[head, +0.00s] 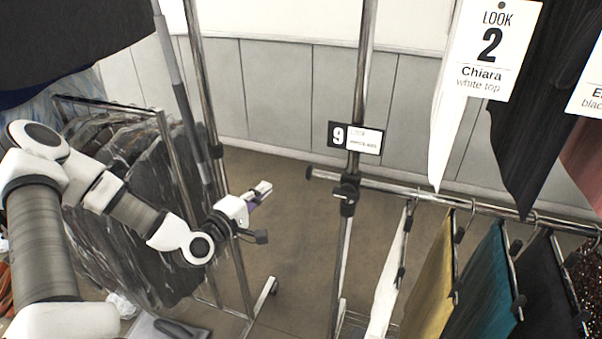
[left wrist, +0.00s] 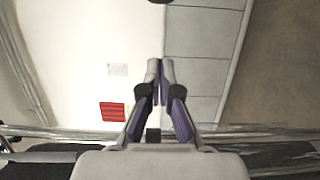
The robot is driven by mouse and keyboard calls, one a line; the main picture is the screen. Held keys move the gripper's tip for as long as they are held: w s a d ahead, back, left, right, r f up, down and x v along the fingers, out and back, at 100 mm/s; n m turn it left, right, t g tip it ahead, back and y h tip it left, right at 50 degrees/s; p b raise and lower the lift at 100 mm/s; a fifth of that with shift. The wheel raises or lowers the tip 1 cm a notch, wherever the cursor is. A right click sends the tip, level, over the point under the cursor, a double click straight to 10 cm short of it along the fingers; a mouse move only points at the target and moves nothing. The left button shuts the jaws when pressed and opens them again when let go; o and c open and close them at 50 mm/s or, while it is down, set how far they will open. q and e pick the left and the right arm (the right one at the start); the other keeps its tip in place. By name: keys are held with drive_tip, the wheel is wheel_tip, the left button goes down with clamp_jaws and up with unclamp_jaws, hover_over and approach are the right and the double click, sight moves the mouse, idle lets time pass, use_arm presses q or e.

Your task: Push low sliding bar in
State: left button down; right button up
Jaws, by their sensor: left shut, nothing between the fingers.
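The low sliding bar (head: 420,193) is a chrome rail running from the right to a clamp on an upright post (head: 345,230). Its dark-capped end (head: 310,172) sticks out a short way left of the post. Hangers with garments hang on the bar to the right of the post. My left gripper (head: 262,190) is left of the capped end, with a gap between them in the picture. Its fingers are shut and empty, and they also show closed together in the left wrist view (left wrist: 160,66). My right gripper is in neither view.
A black number 9 tag (head: 337,135) and a white card are on the post above the clamp. A rack of covered dark garments (head: 130,210) stands behind my left arm. A "Look 2" card (head: 492,48) hangs upper right. Bare floor shows between the racks.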

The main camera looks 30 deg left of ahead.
use_arm(q)
drive_tip(key=w+d+p, duration=0.1)
drive_tip(key=w+d, duration=0.2)
drive_tip(key=w, duration=0.6)
drive_tip(key=shift+d, duration=0.3)
drive_tip(key=shift+w+f, duration=0.1)
drive_tip(key=shift+w, duration=0.05)
